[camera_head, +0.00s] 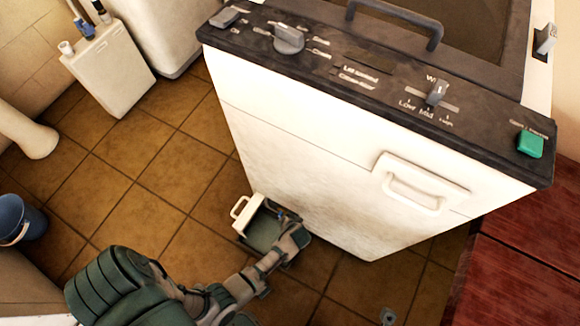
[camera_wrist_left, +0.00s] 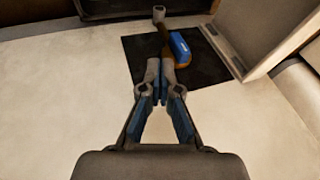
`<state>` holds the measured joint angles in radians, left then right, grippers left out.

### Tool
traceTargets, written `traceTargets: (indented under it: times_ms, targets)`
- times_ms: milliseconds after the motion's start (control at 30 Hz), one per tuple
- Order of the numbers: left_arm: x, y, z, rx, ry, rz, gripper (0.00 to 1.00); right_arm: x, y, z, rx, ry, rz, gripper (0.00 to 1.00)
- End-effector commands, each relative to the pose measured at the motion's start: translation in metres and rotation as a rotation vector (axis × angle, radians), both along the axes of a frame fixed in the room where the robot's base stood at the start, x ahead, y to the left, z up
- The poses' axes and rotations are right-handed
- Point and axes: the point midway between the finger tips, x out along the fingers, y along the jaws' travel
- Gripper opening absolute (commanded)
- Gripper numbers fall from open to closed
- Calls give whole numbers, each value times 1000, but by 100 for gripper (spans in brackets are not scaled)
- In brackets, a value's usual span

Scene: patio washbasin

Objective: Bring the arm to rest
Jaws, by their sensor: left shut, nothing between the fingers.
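My left gripper (camera_wrist_left: 162,88) is shut and empty in the wrist view, its blue-padded fingers together at the tips. Its tips point toward a dark rectangular opening (camera_wrist_left: 205,70) in a pale face. A blue and orange part (camera_wrist_left: 180,45) and a grey knob-like piece sit there. I cannot tell whether the tips touch anything. In the head view my left arm comes in from the lower left and ends low beside the white appliance (camera_head: 300,165); its fingertips are not clear there. A small white flap with a handle (camera_head: 243,210) stands open beside it. My right gripper is not seen.
The appliance top has a dark panel with a dial (camera_head: 289,39), a slider (camera_head: 437,92) and a green button (camera_head: 529,144). A white container (camera_head: 108,75) and a blue bucket (camera_head: 20,220) stand left. Red boards (camera_head: 525,270) lie right.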

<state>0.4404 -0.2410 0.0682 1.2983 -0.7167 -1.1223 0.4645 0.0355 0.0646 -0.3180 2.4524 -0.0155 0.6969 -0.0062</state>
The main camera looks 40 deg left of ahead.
Motion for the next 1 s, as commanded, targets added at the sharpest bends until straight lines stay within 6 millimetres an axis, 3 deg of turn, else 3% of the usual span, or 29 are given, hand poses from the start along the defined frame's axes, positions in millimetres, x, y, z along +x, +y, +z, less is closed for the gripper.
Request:
traceTargets:
  times_ms: [100,300,567,667,767,900,1000]
  targets:
    - [-4,-9,20,-2,-2,2,0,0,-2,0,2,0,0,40]
    - [-8,-18,40,-1,-1,1,0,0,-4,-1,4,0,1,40]
    - [-9,-18,43,-3,1,1,0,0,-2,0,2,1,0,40]
    - [-20,-13,41,-6,12,2,0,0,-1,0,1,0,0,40]
    - [-58,3,36,-19,51,-1,0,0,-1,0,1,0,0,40]
    - [-151,24,44,-76,147,-53,0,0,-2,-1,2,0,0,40]
    - [-208,26,61,-137,210,-121,0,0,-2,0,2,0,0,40]
